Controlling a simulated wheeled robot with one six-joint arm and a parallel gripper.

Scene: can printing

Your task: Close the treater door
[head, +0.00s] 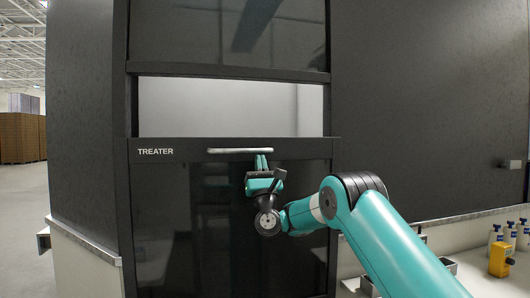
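The treater door (160,215) is a dark glossy panel with a frame labelled TREATER along its top. It sits low in its frame, and a pale opening (210,105) shows between it and the dark panel above. A light metal bar handle (240,151) runs across the door's top rail. My gripper (262,162) points up just below the right part of the handle. Its fingertips seem to reach the handle's lower edge, but I cannot tell whether they touch it. The finger gap is too small to judge.
Dark machine walls flank the door on both sides. At lower right, a light counter (502,288) holds several bottles (495,235) and a yellow box (499,258). A metal tray (448,265) is partly hidden behind my arm. Open floor and stacked brown pallets (22,138) lie far left.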

